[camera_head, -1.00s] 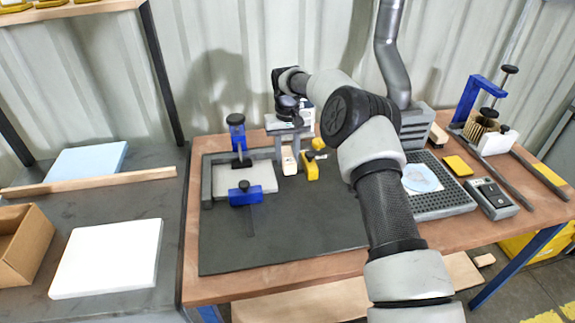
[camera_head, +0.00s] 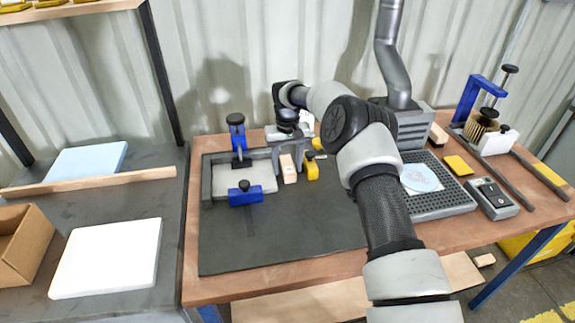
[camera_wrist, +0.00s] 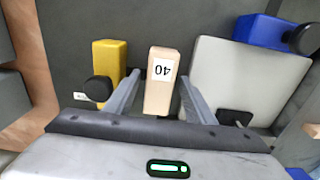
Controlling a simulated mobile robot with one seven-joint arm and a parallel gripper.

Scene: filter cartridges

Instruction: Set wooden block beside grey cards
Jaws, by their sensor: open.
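The wooden block (camera_head: 288,169), with a white label reading 40 in the wrist view (camera_wrist: 161,92), is on the dark mat between a yellow block and the pale grey flat piece. My gripper (camera_wrist: 160,78) is open, with one finger on each side of the block. In the head view my gripper (camera_head: 290,150) is just behind and over the block. The pale grey flat piece (camera_head: 262,178), perhaps the grey cards, lies in the grey corner fixture beside the block; it also shows in the wrist view (camera_wrist: 235,72). Separate cards cannot be made out.
The yellow block (camera_head: 312,171) with a black knob stands close to the right. A perforated grey tray (camera_head: 440,197) is farther right. The dark mat (camera_head: 290,235) is clear in front.

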